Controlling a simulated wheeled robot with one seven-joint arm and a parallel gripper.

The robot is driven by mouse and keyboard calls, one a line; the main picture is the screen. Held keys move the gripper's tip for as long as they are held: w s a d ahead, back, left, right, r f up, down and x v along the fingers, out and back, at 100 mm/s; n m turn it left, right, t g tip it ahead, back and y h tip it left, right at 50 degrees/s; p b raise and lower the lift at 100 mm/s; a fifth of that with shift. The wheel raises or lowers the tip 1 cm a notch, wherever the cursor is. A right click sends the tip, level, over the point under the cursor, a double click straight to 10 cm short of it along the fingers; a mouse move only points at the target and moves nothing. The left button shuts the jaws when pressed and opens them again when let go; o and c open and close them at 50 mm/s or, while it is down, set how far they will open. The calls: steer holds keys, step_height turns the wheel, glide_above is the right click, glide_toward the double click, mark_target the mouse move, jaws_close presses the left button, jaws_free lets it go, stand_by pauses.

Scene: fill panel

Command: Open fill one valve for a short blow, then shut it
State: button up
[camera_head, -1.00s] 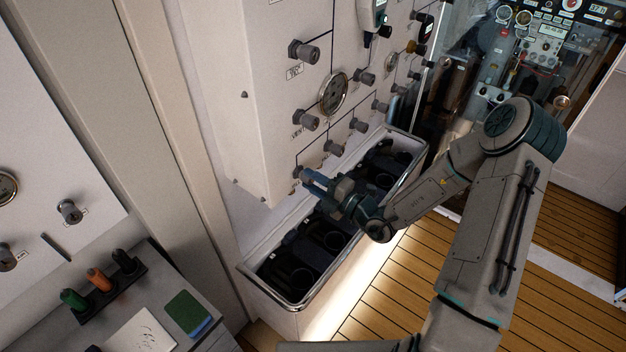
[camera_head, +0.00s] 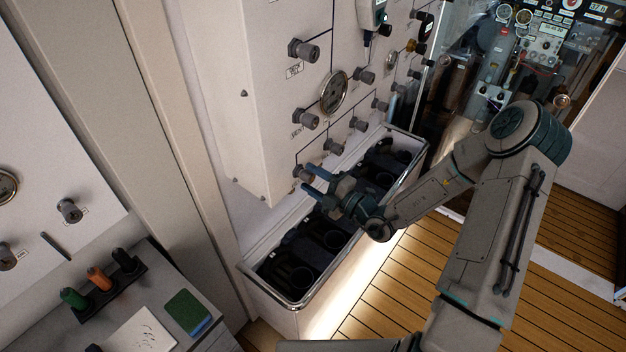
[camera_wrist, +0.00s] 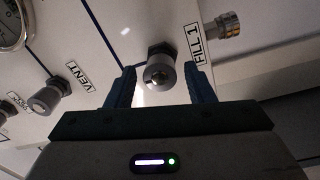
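The fill one valve is a grey knob (camera_wrist: 160,72) beside a label reading FILL 1 in the wrist view. In the head view the knob (camera_head: 301,173) sits at the lower left of the white panel. My gripper (camera_head: 312,180) is at the knob, its blue fingers pointing at the panel. In the wrist view the fingers of my gripper (camera_wrist: 158,88) stand apart, one on each side of the knob, with gaps showing. The gripper is open and holds nothing.
A VENT knob (camera_wrist: 46,100) and a gauge (camera_wrist: 12,25) lie left in the wrist view. Below the panel is an open trough (camera_head: 262,297) with dark cylinders. A bench with coloured-handled tools (camera_head: 98,278) stands at lower left.

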steer(key=shift+d, duration=0.1)
steer(key=b+v, duration=0.3)
steer(key=v, duration=1)
steer(key=shift+s+d, duration=0.25)
steer(key=shift+s, duration=0.05)
steer(key=shift+a, duration=0.1)
steer(key=s+a+r+n+g+h+b, duration=0.1)
steer(key=s+a+n+g+h, duration=0.15)
steer(key=s+n+g, duration=0.7)
steer(key=s+a+r+n+g+h+b, duration=0.1)
steer(key=s+a+n+g+h, duration=0.15)
steer(key=n, duration=1.45)
steer(key=s+d+r+n+t+h+b, duration=0.1)
steer(key=s+d+r+n+t+h, duration=0.3)
steer(key=d+r+n+h, duration=0.5)
steer(key=r+n, duration=0.1)
steer(key=n, duration=1)
steer(key=shift+h, duration=0.3)
